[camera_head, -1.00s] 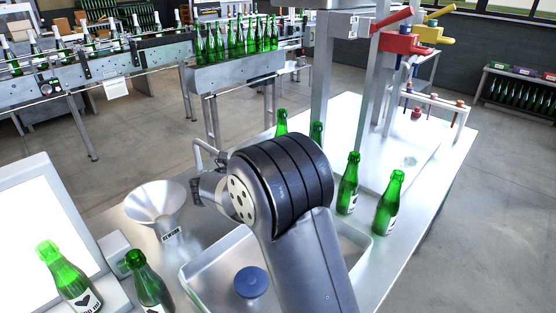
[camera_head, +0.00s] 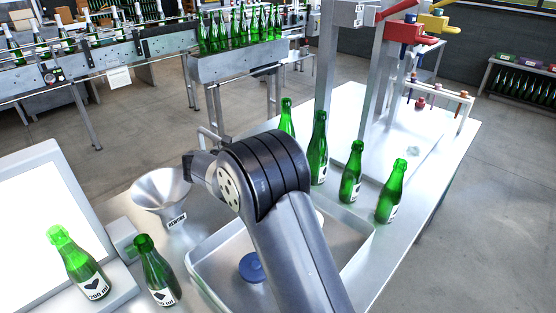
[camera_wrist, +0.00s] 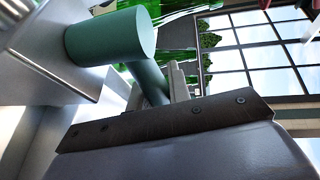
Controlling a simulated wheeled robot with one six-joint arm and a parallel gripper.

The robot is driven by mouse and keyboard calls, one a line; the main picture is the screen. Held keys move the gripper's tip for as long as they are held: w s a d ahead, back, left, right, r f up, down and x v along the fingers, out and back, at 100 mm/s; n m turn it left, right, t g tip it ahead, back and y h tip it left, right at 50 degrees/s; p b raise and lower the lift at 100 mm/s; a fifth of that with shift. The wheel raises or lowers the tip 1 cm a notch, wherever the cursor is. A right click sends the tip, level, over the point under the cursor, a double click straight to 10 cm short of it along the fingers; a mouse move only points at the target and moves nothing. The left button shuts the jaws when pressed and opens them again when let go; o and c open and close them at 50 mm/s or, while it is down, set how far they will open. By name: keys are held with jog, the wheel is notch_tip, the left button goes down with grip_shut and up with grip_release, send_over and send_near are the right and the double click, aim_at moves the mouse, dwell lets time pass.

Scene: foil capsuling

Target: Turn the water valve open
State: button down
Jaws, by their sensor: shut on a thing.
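The water valve's teal cylindrical part (camera_wrist: 105,38) fills the upper left of the wrist view. A thinner teal stem (camera_wrist: 150,82) runs from it down to my gripper (camera_wrist: 174,84). My gripper is shut on the valve at that stem, though its dark body hides most of the contact. The valve handle itself cannot be made out in the head view.
A steel sink (camera_head: 205,268) with a blue round piece (camera_head: 251,267) lies below my arm. A metal funnel (camera_head: 160,194) stands left of my gripper. Green bottles stand right of my arm, including one near the front (camera_head: 392,192). Another bottle (camera_head: 155,272) stands at the left.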

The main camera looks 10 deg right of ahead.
jog(key=c, duration=1.3)
grip_release()
jog(key=b+v, duration=0.1)
jog(key=v, duration=0.9)
jog(key=shift+a+r, duration=0.1)
jog(key=shift+a, duration=0.25)
jog(key=shift+d, duration=0.1)
jog(key=p+x, duration=0.1)
jog(key=x, duration=0.9)
jog(key=shift+d, duration=0.4)
jog(key=shift+w, duration=0.1)
jog(key=shift+t, duration=0.4)
